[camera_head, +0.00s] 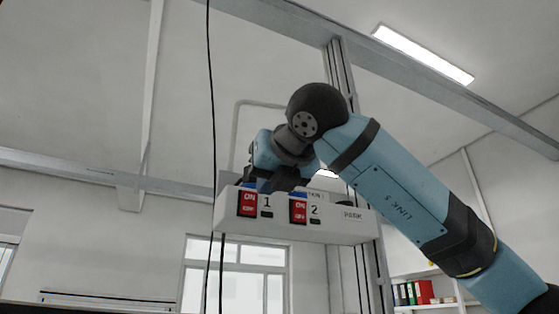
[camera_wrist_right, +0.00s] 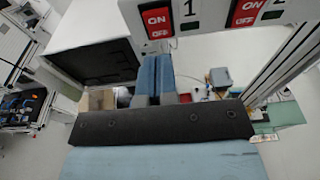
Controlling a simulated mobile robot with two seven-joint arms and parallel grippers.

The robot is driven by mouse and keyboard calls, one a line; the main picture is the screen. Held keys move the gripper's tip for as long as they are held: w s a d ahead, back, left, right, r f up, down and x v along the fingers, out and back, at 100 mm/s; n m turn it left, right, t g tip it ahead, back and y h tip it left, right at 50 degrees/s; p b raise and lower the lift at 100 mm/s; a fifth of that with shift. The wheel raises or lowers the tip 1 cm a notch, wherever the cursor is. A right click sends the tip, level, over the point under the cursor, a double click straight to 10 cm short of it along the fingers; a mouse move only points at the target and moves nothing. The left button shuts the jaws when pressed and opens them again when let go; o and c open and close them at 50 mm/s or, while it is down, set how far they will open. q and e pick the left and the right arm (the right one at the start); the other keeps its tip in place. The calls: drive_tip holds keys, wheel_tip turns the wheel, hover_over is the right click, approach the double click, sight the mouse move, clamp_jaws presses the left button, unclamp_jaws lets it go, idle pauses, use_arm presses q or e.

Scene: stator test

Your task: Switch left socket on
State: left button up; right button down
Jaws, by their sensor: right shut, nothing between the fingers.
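A pale control box (camera_head: 330,229) hangs at the middle of the head view. Its left switch (camera_head: 247,203), by the number 1, is a red rocker marked ON above and OFF below. It also shows at the top of the right wrist view (camera_wrist_right: 157,19). A like right switch (camera_head: 298,211) sits by the number 2. I cannot tell which way either rocker is pressed. My right gripper (camera_wrist_right: 155,72) is shut and empty, its blue fingers just below the left switch in the wrist view. In the head view its tips are hard to make out behind the box's top edge. My left gripper is out of view.
A metal post (camera_head: 340,65) rises behind the box, and a black cable (camera_head: 211,100) hangs at its left. The wrist view shows a dark-fronted cabinet (camera_wrist_right: 98,60) and a cluttered bench (camera_wrist_right: 20,108) below. Open room lies left of the cable.

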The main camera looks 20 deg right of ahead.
sight(251, 198)
drive_tip(key=shift+w+a+r+p, duration=0.1)
drive_tip(key=shift+w+p, duration=0.25)
drive_tip(key=shift+w, duration=1.05)
drive_tip(key=shift+w+a+r+p, duration=0.1)
drive_tip(key=shift+w+p, duration=0.25)
drive_tip(key=shift+w, duration=1)
drive_tip(key=shift+w+r+g+p, duration=0.3)
drive_tip(key=shift+r+g+p, duration=0.2)
drive_tip(key=shift+p, duration=0.15)
drive_tip(key=shift+f, duration=0.3)
drive_tip(key=shift+d+b, duration=0.15)
drive_tip(key=shift+b, duration=0.15)
